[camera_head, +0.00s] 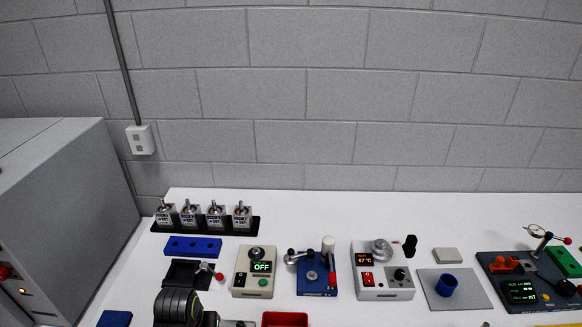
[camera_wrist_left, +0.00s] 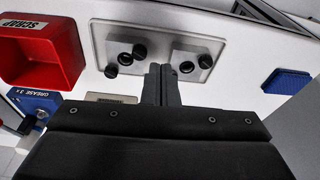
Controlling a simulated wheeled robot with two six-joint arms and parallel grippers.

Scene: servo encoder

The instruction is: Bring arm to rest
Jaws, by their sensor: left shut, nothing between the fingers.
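My left arm (camera_head: 178,307) shows as a black rounded part at the bottom left of the head view, low in front of the table's devices. Its fingers do not show clearly there. In the left wrist view my left gripper (camera_wrist_left: 161,84) has its two dark fingers together, with nothing between them. The fingertips appear in front of a grey plate (camera_wrist_left: 128,33) with black round knobs; whether they touch it I cannot tell. My right gripper is in neither view.
The red SCRAP bin also shows in the wrist view (camera_wrist_left: 40,50), with a blue block (camera_wrist_left: 287,80). A cabinet (camera_head: 60,200) stands left.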

